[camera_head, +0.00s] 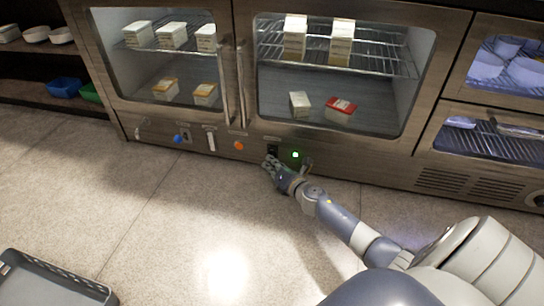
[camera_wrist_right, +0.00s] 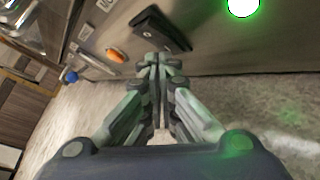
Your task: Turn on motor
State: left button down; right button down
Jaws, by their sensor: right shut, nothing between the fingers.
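A black switch (camera_head: 274,149) sits on the lower panel of the steel cabinet; it also shows in the right wrist view (camera_wrist_right: 160,28). A glowing green lamp (camera_head: 295,155) is just right of it, and appears at the top of the wrist view (camera_wrist_right: 243,5). My right gripper (camera_head: 268,163) is shut and empty, with its fingertips just below the switch. In the wrist view its closed fingers (camera_wrist_right: 156,68) point at the switch's lower side; I cannot tell whether they touch it. No label reading "motor" is legible. My left gripper is not in view.
An orange knob (camera_head: 239,146), a white handle (camera_head: 211,139) and a blue knob (camera_head: 178,138) line the panel to the left. The glass doors (camera_head: 340,75) above are closed over boxed goods. A grey crate (camera_head: 62,284) lies bottom left. The floor between is clear.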

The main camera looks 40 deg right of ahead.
jog(key=shift+s+a, duration=0.45)
jog(key=shift+a, duration=0.1)
jog(key=shift+s+a+r+p, duration=0.2)
jog(key=shift+s+a+p, duration=0.3)
jog(key=shift+s+a, duration=0.4)
jog(key=shift+s+a+r+p, duration=0.15)
jog(key=shift+s+a+p, duration=0.45)
jog(key=shift+a, duration=0.4)
jog(key=shift+s, duration=0.1)
